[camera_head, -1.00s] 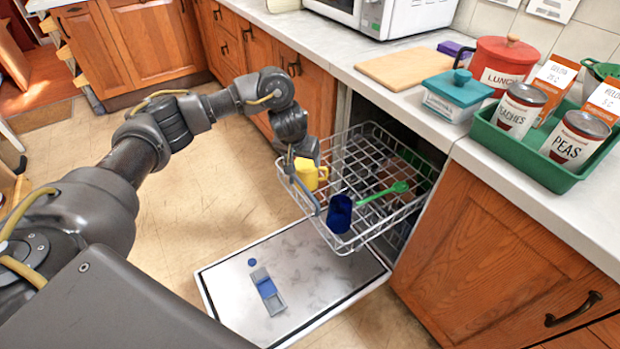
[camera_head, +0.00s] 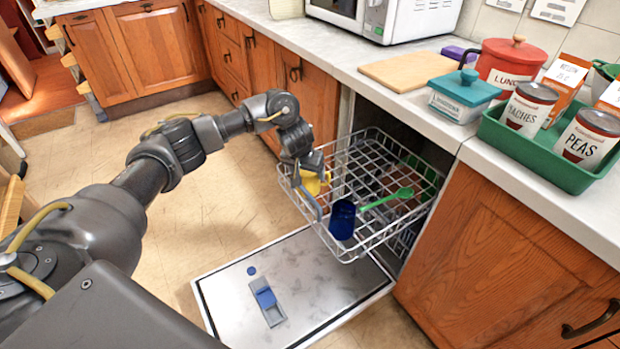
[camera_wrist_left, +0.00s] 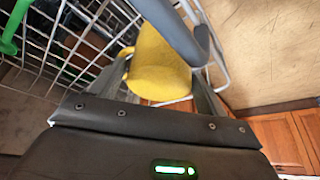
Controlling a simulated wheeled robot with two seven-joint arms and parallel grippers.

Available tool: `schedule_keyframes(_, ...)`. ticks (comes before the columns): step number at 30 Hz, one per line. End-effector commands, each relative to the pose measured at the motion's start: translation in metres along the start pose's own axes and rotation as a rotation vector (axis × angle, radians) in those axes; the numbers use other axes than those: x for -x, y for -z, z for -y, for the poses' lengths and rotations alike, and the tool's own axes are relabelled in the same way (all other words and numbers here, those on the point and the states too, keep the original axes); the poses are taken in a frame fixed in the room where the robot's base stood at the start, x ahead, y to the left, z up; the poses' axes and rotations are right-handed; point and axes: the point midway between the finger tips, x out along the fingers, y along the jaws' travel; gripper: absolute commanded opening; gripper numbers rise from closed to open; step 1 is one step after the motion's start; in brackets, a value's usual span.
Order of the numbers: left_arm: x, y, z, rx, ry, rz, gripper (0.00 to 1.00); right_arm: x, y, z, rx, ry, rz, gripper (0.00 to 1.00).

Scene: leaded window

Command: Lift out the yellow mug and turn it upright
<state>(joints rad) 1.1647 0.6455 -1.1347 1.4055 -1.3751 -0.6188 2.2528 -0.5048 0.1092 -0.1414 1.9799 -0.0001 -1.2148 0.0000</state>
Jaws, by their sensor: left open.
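The yellow mug (camera_head: 313,184) is at the front left of the pulled-out wire dish rack (camera_head: 352,249), partly hidden by my left gripper. In the wrist view the mug (camera_wrist_left: 158,68) shows a smooth, closed yellow face towards the camera. My left gripper (camera_head: 311,178) is right over the mug. In the wrist view its open fingers (camera_wrist_left: 153,90) stand on either side of the mug; I cannot tell whether they touch it. My right gripper is not in view.
A grey-blue bar (camera_wrist_left: 175,30) crosses close to the mug. A dark blue cup (camera_head: 342,220) and a green utensil (camera_head: 387,199) are in the rack. The open dishwasher door (camera_head: 320,290) lies below. The counter's wooden board (camera_head: 405,70) is bare.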

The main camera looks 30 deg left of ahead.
Motion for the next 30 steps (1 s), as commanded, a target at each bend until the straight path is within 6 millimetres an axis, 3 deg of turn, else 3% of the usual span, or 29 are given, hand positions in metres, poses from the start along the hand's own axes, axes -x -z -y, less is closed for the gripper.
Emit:
schedule_keyframes(1, -0.012, -0.001, 0.001, 0.003, 0.002, 0.001, 0.75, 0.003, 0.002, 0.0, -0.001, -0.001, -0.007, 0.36)
schedule_keyframes(7, -0.037, 0.0, 0.002, 0.002, 0.002, 0.001, 0.75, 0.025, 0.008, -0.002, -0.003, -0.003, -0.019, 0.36)
schedule_keyframes(17, -0.042, 0.001, 0.001, 0.0, 0.001, 0.001, 0.75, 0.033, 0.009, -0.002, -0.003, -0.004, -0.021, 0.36)
schedule_keyframes(25, -0.041, 0.001, 0.001, 0.0, 0.001, 0.0, 0.4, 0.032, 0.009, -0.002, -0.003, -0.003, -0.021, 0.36)
schedule_keyframes(30, -0.041, 0.002, 0.001, 0.001, 0.001, -0.001, 0.38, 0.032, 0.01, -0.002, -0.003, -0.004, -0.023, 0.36)
